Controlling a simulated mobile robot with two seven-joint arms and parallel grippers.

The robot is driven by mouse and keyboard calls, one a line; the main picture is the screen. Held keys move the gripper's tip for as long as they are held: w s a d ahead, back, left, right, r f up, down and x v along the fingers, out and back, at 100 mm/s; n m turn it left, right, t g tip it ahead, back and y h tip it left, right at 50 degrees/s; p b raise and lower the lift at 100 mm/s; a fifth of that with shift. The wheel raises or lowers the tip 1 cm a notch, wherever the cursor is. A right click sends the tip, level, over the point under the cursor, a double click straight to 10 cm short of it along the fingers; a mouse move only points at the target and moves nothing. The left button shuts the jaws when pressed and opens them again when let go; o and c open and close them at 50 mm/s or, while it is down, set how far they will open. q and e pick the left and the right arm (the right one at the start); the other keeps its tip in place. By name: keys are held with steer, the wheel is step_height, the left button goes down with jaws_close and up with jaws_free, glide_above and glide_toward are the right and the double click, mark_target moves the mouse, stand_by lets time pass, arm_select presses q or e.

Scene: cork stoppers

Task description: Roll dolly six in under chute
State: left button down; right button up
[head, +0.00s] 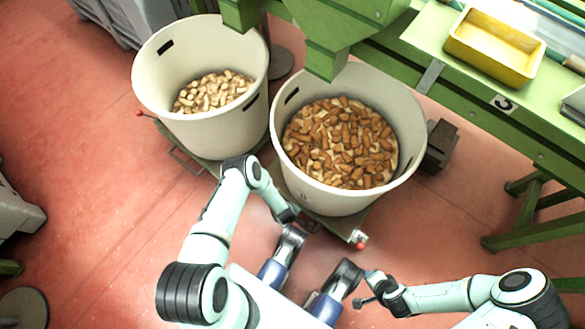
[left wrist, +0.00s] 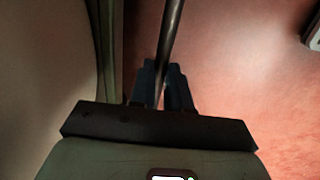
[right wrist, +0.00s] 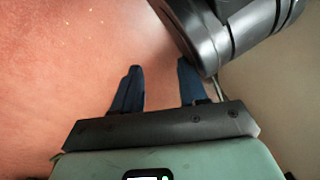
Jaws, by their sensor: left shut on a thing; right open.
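A cream tub of brown corks (head: 408,148) stands on a dolly (head: 322,226) at the middle, close to the lower end of a green chute (head: 326,62). A second cream tub of paler corks (head: 205,132) stands on another dolly to its left. No dolly number is readable. My left gripper (left wrist: 163,78) is shut on a dark thin bar (left wrist: 172,30), beside a pale wall and green edge in the left wrist view. In the head view its fingers are not clear, near the middle dolly's front. My right gripper (right wrist: 161,72) is open and empty over red floor.
A dark box (head: 440,145) sits right of the middle tub. Grey machinery is at the left edge. Red floor (head: 90,210) is clear at left.

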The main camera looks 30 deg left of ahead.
arm_select(q)
steer(key=shift+w, duration=0.35)
steer(key=c, duration=1.1)
jaws_free()
steer(key=shift+s+r, duration=0.1)
steer(key=shift+r, duration=0.2)
step_height(320, 180, up, 13)
steer(key=s+p, duration=0.2)
steer(key=p, duration=0.3)
steer(key=shift+s+f+p, duration=0.2)
steer(key=shift+s+p, duration=0.05)
steer(key=shift+p, duration=0.1)
arm_select(e)
steer(key=s+a+r+y, duration=0.1)
steer(key=s+a+r, duration=0.1)
steer(key=r, duration=0.5)
steer(key=shift+s+a+r+n+g, duration=0.25)
steer(key=shift+a+n+g, duration=0.05)
steer(key=shift+a, duration=0.5)
